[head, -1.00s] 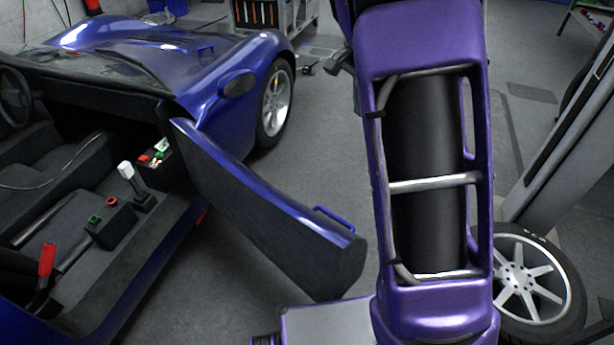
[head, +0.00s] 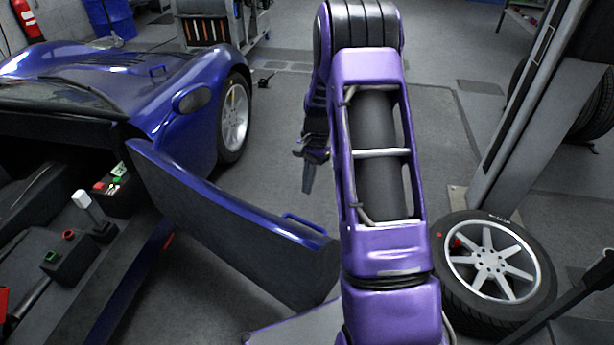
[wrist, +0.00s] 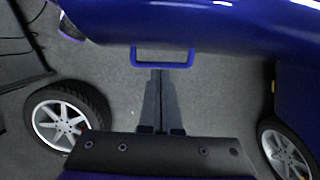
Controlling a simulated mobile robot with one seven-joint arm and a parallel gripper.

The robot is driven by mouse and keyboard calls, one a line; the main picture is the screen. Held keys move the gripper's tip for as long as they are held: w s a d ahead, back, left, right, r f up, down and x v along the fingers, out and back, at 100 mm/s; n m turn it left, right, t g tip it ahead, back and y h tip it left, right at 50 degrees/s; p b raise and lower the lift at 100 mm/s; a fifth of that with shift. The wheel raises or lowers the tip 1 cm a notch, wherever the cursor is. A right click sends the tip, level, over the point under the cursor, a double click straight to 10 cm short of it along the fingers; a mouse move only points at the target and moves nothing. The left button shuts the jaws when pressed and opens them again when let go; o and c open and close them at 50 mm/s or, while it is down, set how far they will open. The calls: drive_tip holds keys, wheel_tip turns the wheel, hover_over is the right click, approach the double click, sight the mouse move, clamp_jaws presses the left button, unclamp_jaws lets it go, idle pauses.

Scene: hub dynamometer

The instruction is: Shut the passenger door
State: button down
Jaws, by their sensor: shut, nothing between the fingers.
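The blue car's passenger door (head: 220,218) stands wide open in the head view, swung out from the car body. A blue handle (head: 304,224) sits on its top edge near the free end. My gripper (head: 308,178) points down on the outer side of the door, beyond the handle and apart from it. In the wrist view the door (wrist: 210,22) spans the top, with the loop handle (wrist: 162,65) below it. My gripper's fingers (wrist: 158,75) are together and empty, with their tips close to the handle's outer bar; whether they touch cannot be told.
A loose wheel (head: 490,265) lies on the floor at the right, beside a grey post (head: 520,110). The car's seat and controls (head: 75,255) show at the left. A tool cart (head: 215,25) stands at the back.

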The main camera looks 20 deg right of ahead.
drive_tip(key=s+a+f, duration=0.2)
drive_tip(key=a+f, duration=0.2)
drive_tip(key=f, duration=0.1)
drive_tip(key=shift+s+b, duration=0.3)
drive_tip(key=shift+b, duration=0.05)
drive_tip(key=shift+a, duration=0.1)
